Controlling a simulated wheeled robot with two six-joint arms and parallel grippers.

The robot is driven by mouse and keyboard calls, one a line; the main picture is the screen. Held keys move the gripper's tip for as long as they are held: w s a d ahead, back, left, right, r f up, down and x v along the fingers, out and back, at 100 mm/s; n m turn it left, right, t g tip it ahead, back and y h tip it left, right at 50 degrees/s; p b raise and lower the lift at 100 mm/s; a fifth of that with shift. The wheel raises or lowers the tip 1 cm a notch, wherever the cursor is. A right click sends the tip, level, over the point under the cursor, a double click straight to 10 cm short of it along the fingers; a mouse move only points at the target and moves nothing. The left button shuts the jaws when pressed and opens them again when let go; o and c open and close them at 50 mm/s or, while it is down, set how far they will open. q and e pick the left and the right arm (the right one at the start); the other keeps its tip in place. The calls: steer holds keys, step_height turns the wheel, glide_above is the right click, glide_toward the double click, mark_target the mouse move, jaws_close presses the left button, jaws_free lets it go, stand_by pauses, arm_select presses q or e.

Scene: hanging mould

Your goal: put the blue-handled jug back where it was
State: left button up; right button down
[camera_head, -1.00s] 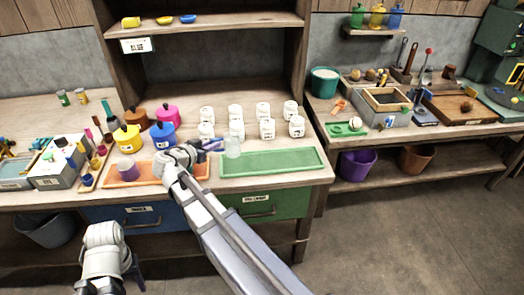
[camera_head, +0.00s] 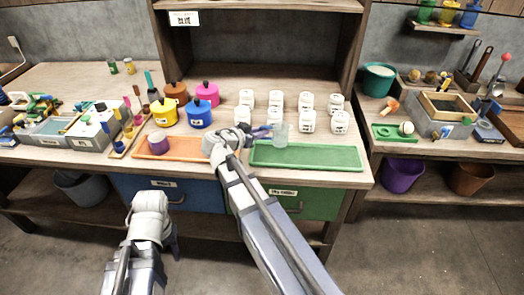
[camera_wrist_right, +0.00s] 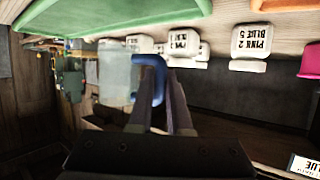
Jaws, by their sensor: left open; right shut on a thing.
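The blue-handled jug is a clear, pale vessel (camera_head: 281,134) at the back left edge of the green tray (camera_head: 355,165). My right gripper (camera_head: 264,131) is shut on its blue handle. In the right wrist view, which is upside down, the dark fingers (camera_wrist_right: 163,100) hold the handle (camera_wrist_right: 150,78), and the clear body (camera_wrist_right: 118,74) stands beside them. I cannot tell whether the jug touches the tray or bench. My left gripper (camera_head: 172,240) is low in front of the bench, open and apart from everything; its fingertips are mostly hidden.
Several white labelled containers (camera_head: 277,122) stand in rows behind the jug. An orange tray (camera_head: 185,150) with a purple cup (camera_head: 158,144) lies left, with coloured pots (camera_head: 199,115) behind. Most of the green tray is bare. A dark shelf opening (camera_head: 260,50) stands behind.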

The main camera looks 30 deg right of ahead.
steer(key=shift+f+b, duration=2.1)
steer(key=shift+f, duration=0.45)
steer(key=shift+f, duration=0.15)
steer(key=c, duration=0.9)
jaws_free()
steer(key=shift+o, duration=0.2)
